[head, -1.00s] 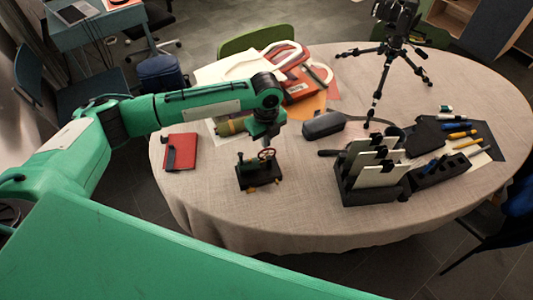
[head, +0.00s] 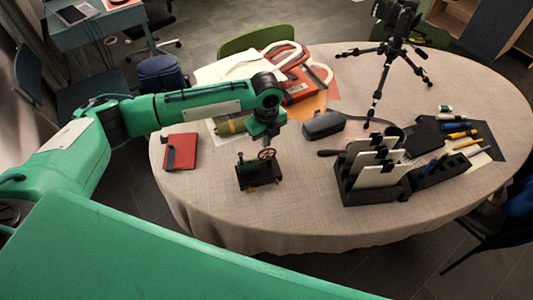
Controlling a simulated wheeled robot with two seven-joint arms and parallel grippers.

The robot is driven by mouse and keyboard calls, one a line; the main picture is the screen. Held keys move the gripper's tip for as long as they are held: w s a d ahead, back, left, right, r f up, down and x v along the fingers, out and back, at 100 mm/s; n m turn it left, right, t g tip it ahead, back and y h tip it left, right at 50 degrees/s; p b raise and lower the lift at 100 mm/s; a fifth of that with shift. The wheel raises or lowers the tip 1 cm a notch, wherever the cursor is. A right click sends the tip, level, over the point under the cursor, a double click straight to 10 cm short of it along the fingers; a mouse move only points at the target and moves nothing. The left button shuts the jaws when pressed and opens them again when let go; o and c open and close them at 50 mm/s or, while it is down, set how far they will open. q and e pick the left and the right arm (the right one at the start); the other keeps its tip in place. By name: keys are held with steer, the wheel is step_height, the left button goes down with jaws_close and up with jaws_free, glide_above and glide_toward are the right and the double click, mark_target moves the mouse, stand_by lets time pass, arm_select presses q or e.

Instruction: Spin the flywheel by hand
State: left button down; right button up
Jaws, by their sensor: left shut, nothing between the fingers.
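The flywheel (head: 267,154) is a small reddish spoked wheel on a dark model engine (head: 257,176) with a black base. The engine stands on the table (head: 300,213) near its front left part. My left gripper (head: 265,141) points down from the end of the green arm, right above the flywheel. It is shut and empty. I cannot tell whether its fingertips touch the wheel's rim. My right gripper is not in view.
A red notebook (head: 181,152) lies left of the engine. A dark case (head: 324,125) and a black organizer with cards (head: 374,171) stand to the right. A camera tripod (head: 378,88) stands at the back. The cloth in front of the engine is clear.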

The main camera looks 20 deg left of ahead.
arm_select(q)
steer(key=shift+f, duration=0.8)
stand_by(0.5)
steer(key=shift+d, duration=0.1)
